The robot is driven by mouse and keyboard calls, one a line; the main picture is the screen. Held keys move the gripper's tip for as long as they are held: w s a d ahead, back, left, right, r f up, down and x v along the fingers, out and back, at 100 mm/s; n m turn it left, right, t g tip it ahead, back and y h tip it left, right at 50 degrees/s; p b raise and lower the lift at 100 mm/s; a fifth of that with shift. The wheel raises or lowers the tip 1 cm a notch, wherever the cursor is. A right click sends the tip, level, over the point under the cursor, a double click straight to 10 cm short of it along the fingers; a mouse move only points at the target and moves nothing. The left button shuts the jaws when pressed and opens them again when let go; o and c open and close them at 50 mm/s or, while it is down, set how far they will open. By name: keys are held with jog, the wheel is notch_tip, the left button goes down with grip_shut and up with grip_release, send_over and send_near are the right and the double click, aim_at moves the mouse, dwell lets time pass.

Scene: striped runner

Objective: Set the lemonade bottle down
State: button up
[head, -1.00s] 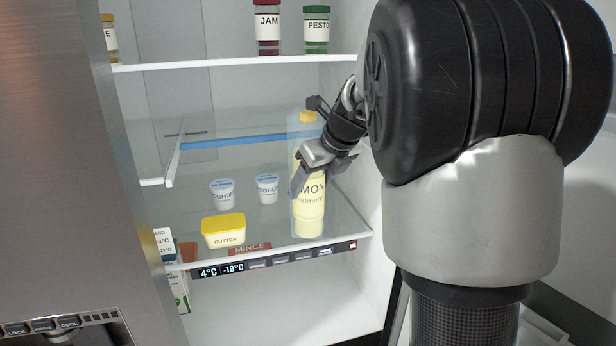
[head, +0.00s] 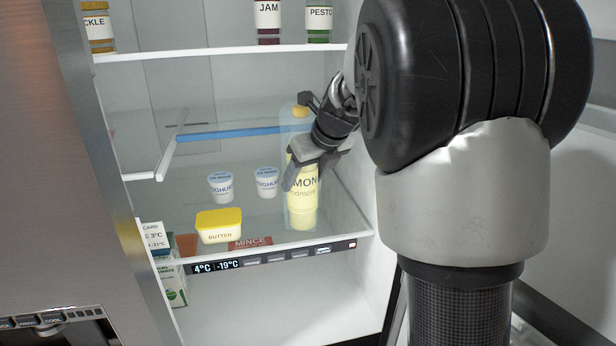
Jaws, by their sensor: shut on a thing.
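The lemonade bottle (head: 303,206) is pale yellow with a yellow cap and stands upright inside the fridge, over the right part of the glass shelf (head: 262,216). My gripper (head: 297,172) is shut on the bottle's upper body, coming from the right. The gripper hides part of the label and the bottle's right shoulder. The base of the bottle is close to the shelf near its front edge; I cannot tell whether it touches.
Two yoghurt pots (head: 221,187) and (head: 266,182) stand left of the bottle. A butter tub (head: 219,226) is at the front left, with a mince pack (head: 250,243) beside it. Jars (head: 269,22) stand on the upper shelf (head: 222,52). The fridge wall is close on the right.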

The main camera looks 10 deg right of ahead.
jog(key=shift+a, duration=0.1)
jog(key=o, duration=1.9)
jog(key=shift+f, duration=0.1)
jog(key=shift+c, duration=0.2)
jog(key=shift+r, duration=0.3)
jog(key=v, duration=0.7)
jog(key=shift+s, duration=0.15)
jog(key=shift+r, duration=0.1)
